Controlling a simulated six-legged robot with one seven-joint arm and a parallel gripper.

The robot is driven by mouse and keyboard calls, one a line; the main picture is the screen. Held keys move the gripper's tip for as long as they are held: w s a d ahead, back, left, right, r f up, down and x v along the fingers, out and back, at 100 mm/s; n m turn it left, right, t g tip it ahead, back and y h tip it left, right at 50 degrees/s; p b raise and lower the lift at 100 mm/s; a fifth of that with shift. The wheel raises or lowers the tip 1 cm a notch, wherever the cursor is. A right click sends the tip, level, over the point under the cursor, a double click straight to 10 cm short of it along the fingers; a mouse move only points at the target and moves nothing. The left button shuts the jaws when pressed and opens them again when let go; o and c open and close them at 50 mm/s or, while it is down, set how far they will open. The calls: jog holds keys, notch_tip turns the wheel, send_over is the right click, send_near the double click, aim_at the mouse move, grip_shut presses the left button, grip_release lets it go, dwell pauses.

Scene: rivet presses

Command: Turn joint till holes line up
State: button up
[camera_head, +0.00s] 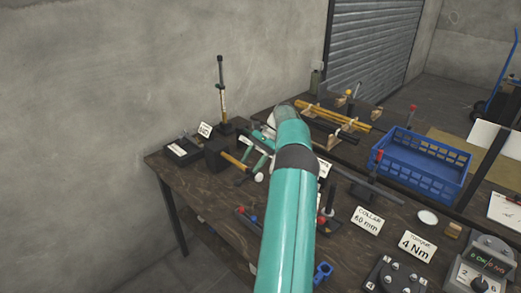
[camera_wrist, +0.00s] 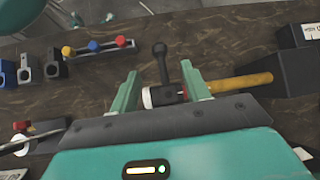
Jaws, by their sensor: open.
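The joint piece lies between my fingers in the wrist view: a short dark cylinder (camera_wrist: 167,93) with a white end (camera_wrist: 150,97) and a dark round-headed lever (camera_wrist: 161,62) standing out from it. A yellow bar (camera_wrist: 240,83) runs right from it to a black block (camera_wrist: 292,75). In the head view the yellow bar (camera_head: 236,161) and black block (camera_head: 217,156) sit at the bench's left end. My gripper (camera_wrist: 160,69) is open, one green finger on each side of the lever, with gaps visible. I cannot make out the holes; my arm hides part of the joint in the head view.
A rack with red, blue and yellow knobs (camera_wrist: 98,47) and several small clamps (camera_wrist: 28,70) lie to the left in the wrist view. A blue crate (camera_head: 420,165), signs such as "COLLAR 60 mm" (camera_head: 367,220), and a wooden rack of rods (camera_head: 335,115) fill the bench.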

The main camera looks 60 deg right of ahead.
jog(key=shift+v, duration=2.95)
